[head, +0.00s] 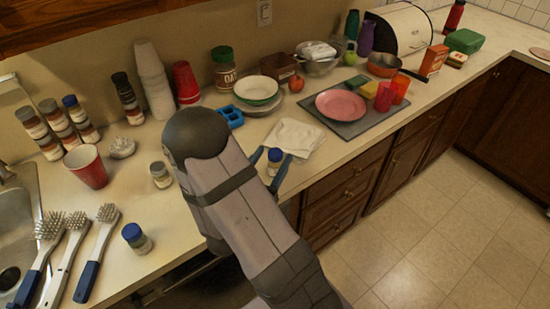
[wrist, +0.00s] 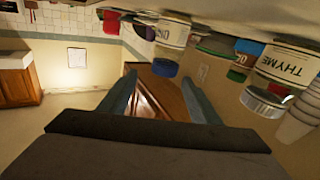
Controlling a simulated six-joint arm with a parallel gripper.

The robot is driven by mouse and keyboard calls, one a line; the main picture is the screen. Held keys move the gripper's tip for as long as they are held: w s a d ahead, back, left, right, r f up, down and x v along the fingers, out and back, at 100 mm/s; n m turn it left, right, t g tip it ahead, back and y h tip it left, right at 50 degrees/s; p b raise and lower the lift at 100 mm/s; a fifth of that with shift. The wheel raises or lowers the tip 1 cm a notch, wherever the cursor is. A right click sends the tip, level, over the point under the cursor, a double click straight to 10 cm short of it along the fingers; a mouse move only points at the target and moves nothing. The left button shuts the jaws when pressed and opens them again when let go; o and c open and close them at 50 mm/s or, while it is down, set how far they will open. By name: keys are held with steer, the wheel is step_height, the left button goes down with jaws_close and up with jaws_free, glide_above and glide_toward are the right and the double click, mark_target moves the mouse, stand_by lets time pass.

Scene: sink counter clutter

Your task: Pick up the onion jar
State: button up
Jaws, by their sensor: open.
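The onion jar (head: 275,160), a small jar with a blue lid, stands on the counter in front of the white cloth. My gripper (head: 276,153) is open, with one finger on each side of the jar in the head view. In the wrist view, which is upside down, the jar (wrist: 172,38) shows just beyond the open fingertips (wrist: 159,76), its blue lid between them. Its label is only partly legible. I cannot tell whether a finger touches it. My arm hides part of the counter beside it in the head view.
Another blue-lidded jar (head: 137,239) stands at the front left. The thyme jar (wrist: 279,75) has a silver lid. A folded white cloth (head: 296,138) lies behind the onion jar. A pink plate (head: 341,104) on a dark mat lies right. Brushes (head: 96,255) lie by the sink.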

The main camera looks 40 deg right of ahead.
mark_target(272, 165)
steer(key=shift+t+y, duration=0.3)
steer(key=shift+y, duration=0.1)
steer(key=a+f, duration=0.1)
steer(key=s+a+f, duration=0.1)
steer(key=a+f, duration=0.1)
steer(key=shift+s+a+f, duration=0.1)
steer(key=shift+s+f, duration=0.2)
steer(key=shift+s, duration=0.1)
steer(key=shift+p+x, duration=1.1)
steer(key=shift+x, duration=0.55)
steer(key=shift+p+x, duration=0.95)
steer(key=shift+x, duration=1.15)
steer(key=shift+f, duration=0.1)
steer(key=c, duration=1.2)
